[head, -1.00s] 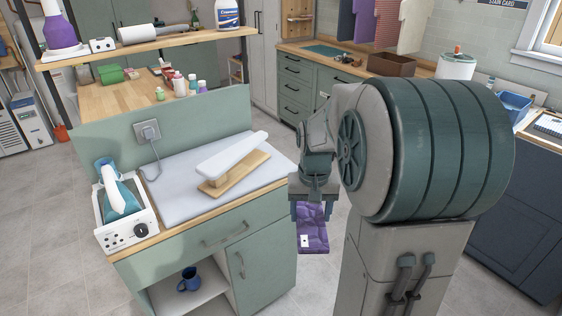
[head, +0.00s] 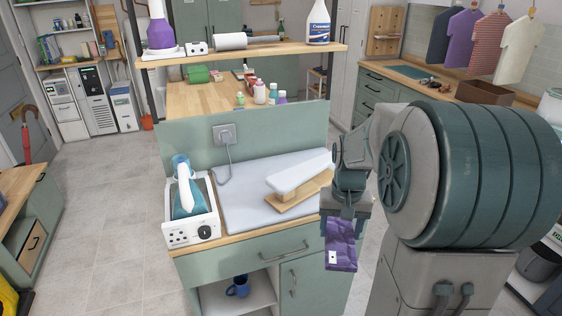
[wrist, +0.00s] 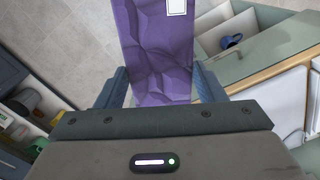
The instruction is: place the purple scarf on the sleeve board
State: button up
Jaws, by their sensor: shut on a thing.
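The purple scarf (head: 341,246) hangs down from my gripper (head: 344,215), a folded strip with a small white label near its lower end. In the wrist view the scarf (wrist: 155,50) lies between the two blue fingers of my gripper (wrist: 163,88), which are shut on it. The sleeve board (head: 300,174) has a pale padded top on a wooden base and stands on the grey pad of the green counter. My gripper is to the right of the sleeve board, in front of the counter's right end, with the scarf apart from the board.
A steam iron (head: 185,195) sits on its white station (head: 190,228) at the counter's left. A cord runs to the wall socket (head: 224,135). A wooden shelf (head: 270,52) with bottles spans above the back. A blue mug (head: 238,286) stands in the open compartment below.

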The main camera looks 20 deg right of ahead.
aim_at(308, 167)
jog(key=z, duration=0.25)
jog(key=i, duration=1.05)
jog(key=z, duration=0.2)
